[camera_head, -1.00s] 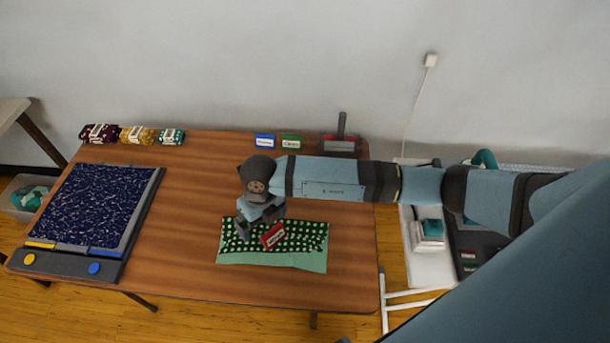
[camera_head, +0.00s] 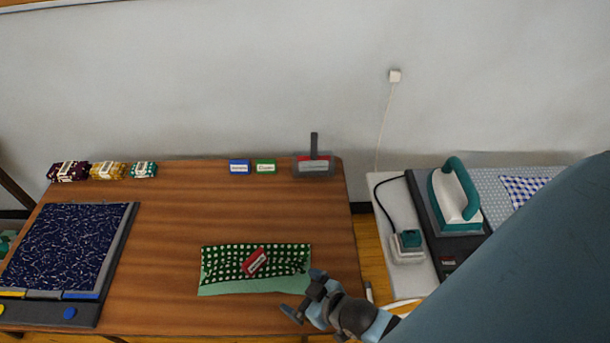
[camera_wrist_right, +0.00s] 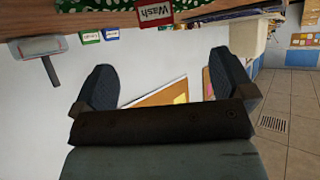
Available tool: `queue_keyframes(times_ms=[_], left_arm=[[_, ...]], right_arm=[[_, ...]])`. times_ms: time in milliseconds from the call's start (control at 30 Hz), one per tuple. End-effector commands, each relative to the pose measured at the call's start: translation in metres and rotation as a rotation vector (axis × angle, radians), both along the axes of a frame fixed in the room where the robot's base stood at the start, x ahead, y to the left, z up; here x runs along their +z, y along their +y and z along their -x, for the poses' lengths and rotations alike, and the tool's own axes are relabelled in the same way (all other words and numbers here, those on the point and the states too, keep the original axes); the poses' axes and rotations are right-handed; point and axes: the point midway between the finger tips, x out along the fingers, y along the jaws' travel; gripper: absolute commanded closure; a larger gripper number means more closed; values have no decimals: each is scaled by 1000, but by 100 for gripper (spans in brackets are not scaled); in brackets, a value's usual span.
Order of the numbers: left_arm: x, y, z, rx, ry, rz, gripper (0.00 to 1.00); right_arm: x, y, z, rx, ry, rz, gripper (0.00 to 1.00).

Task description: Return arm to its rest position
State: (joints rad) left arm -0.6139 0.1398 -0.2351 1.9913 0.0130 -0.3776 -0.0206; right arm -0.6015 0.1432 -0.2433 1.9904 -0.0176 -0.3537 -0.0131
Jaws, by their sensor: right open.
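My right gripper (camera_head: 303,300) is open and empty near the front right edge of the wooden table (camera_head: 180,225), at the lower right of the green polka-dot cloth (camera_head: 225,272) in the head view. Its two fingers also show spread apart in the right wrist view (camera_wrist_right: 160,85), with nothing between them. A red card marked "Wash" (camera_head: 255,262) lies on the cloth; it also shows in the right wrist view (camera_wrist_right: 155,12). My left gripper is in neither view.
A dark blue patterned board (camera_head: 65,245) lies at left. Folded fabric bundles (camera_head: 108,171), blue (camera_head: 240,167) and green (camera_head: 265,166) cards and a handled grey tool (camera_head: 314,165) line the back. An iron (camera_head: 454,192) stands on a side surface at right.

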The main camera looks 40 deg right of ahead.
Motion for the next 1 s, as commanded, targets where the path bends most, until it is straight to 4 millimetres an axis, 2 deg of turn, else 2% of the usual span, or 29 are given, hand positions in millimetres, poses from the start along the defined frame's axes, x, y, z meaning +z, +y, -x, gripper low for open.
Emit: queue_keyframes(times_ms=[100, 333, 567, 633, 900, 933, 1000], left_arm=[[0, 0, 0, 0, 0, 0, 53], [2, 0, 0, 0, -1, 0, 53], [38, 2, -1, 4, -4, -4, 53], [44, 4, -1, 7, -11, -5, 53], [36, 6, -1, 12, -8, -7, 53], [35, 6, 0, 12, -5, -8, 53], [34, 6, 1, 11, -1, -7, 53]], right_arm=[[-5, -3, 8, -13, 42, -16, 0], [-4, -3, 8, -12, 40, -16, 0], [31, -5, 8, -17, 37, -12, 0], [35, -6, 8, -19, 36, -12, 0], [29, -6, 8, -20, 37, -10, 0], [29, -6, 8, -20, 37, -10, 2], [29, -6, 8, -20, 37, -10, 18]])
